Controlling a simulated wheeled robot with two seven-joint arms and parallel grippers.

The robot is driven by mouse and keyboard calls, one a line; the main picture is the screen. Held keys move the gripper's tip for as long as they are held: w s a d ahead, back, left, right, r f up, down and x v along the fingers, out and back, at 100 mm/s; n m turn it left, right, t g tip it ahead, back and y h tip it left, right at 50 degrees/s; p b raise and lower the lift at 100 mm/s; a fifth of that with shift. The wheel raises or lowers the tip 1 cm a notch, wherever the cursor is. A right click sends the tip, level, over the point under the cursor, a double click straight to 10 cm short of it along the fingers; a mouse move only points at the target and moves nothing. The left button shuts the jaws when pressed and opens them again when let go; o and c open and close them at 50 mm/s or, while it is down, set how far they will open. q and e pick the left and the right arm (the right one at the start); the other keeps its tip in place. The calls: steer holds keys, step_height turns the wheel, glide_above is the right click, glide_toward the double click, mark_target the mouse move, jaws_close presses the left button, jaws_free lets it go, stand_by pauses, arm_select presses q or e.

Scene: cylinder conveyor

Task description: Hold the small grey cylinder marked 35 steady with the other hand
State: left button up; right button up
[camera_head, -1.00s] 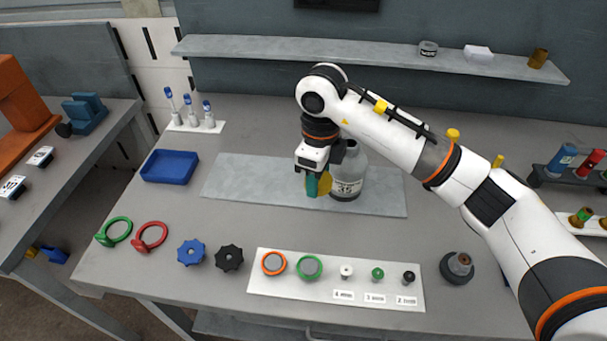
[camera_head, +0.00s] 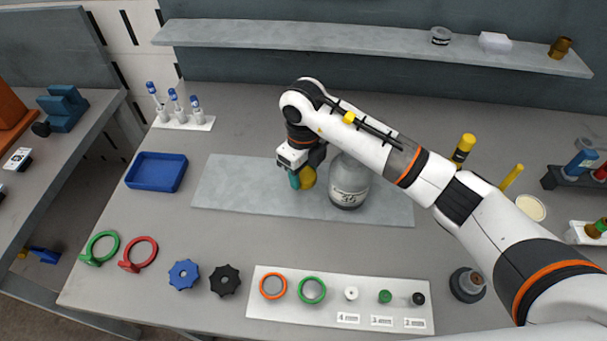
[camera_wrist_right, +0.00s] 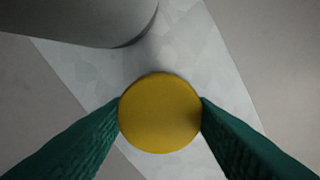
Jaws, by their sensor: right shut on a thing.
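The small grey cylinder (camera_head: 348,186) stands upright on the pale grey mat, and its label appears to read 35. My right forearm covers its top in the head view. In the right wrist view, part of a grey cylinder (camera_wrist_right: 85,18) shows at the upper left. My right gripper (camera_head: 301,181) is just left of the cylinder, apart from it. Its teal fingers are shut on a yellow round piece (camera_head: 308,177), which shows as a yellow disc (camera_wrist_right: 160,112) between the fingers in the wrist view. My left gripper is not in view.
The mat (camera_head: 235,185) is bare to the left. A blue tray (camera_head: 157,171) lies further left. Rings and knobs lie at the front left, beside a white board (camera_head: 340,312) with several small parts. A dark-based fitting (camera_head: 467,285) stands at the front right.

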step_height(320, 180, down, 2)
steer(key=shift+s+f, duration=0.1)
steer(key=shift+f, duration=0.15)
steer(key=shift+f, duration=0.2)
steer(key=o, duration=1.1)
steer(key=shift+r, duration=0.1)
